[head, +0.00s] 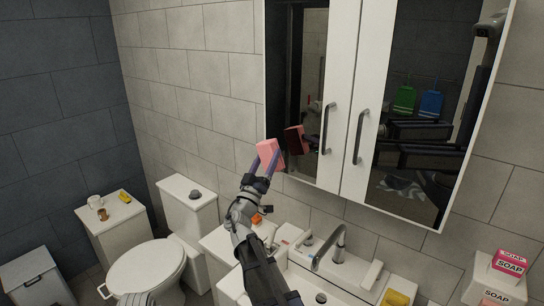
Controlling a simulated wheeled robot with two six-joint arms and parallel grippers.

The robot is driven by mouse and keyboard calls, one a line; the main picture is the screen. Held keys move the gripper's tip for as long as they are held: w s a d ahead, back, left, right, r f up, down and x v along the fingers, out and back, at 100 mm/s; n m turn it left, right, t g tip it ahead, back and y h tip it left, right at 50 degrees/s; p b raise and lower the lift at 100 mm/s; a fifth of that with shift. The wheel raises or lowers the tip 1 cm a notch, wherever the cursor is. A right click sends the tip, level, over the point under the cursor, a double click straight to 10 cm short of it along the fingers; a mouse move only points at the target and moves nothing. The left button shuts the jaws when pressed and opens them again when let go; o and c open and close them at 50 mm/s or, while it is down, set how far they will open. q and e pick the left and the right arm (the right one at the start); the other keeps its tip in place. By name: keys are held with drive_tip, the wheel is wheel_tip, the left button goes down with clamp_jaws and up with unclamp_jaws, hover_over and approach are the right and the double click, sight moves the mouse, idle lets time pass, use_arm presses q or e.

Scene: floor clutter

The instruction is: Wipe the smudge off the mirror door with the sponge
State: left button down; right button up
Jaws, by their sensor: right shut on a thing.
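My right gripper (268,163) is shut on a pink sponge (269,150) and holds it up at the lower left corner of the mirror cabinet. The left mirror door (285,70) has a white frame strip and a vertical handle. The sponge's dark red reflection shows in its glass, just right of the sponge, with a small gap between them. The right mirror door (425,60) stands beside it; both look closed. I cannot make out a distinct smudge on the dark glass.
Two handles (328,128) (360,136) stick out from the doors. Below are a sink with a tap (330,247), a yellow block (396,298) and soap boxes (508,262). A toilet (148,268) stands left. The wall left of the cabinet is clear.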

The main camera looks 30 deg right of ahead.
drive_tip(key=shift+s+a, duration=0.1)
drive_tip(key=shift+a, duration=0.15)
drive_tip(key=shift+s+a, duration=0.3)
drive_tip(key=shift+a, duration=0.35)
drive_tip(key=shift+s+a, duration=0.3)
drive_tip(key=shift+a, duration=0.35)
